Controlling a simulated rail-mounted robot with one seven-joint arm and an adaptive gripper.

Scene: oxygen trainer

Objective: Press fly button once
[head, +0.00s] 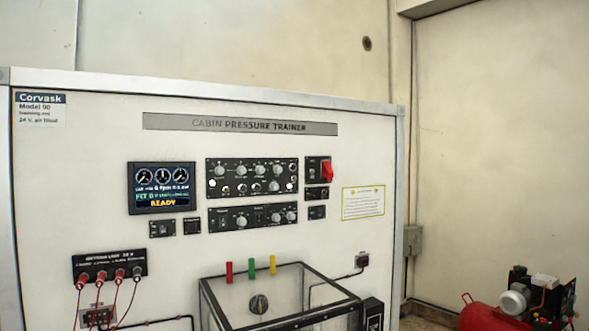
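A white trainer panel (80,220) titled "CABIN PRESSURE TRAINER" fills the left and middle of the head view. Its screen (162,187) shows three round gauges and the word "READY". Two dark knob modules, an upper one (252,178) and a lower one (252,216), sit right of the screen. Small dark switch plates are below the screen, one on the left (161,228) and one on the right (192,226). A red switch (327,171) is at the upper right. No fly button label is legible, so I cannot tell which control it is. My gripper is not in view.
A clear box (275,290) with a dark frame and a knob juts from the panel's lower middle, below red, green and yellow pegs. Red plugs with cables (100,277) hang at lower left. A red compressor (490,315) stands at lower right. The upper panel front looks clear.

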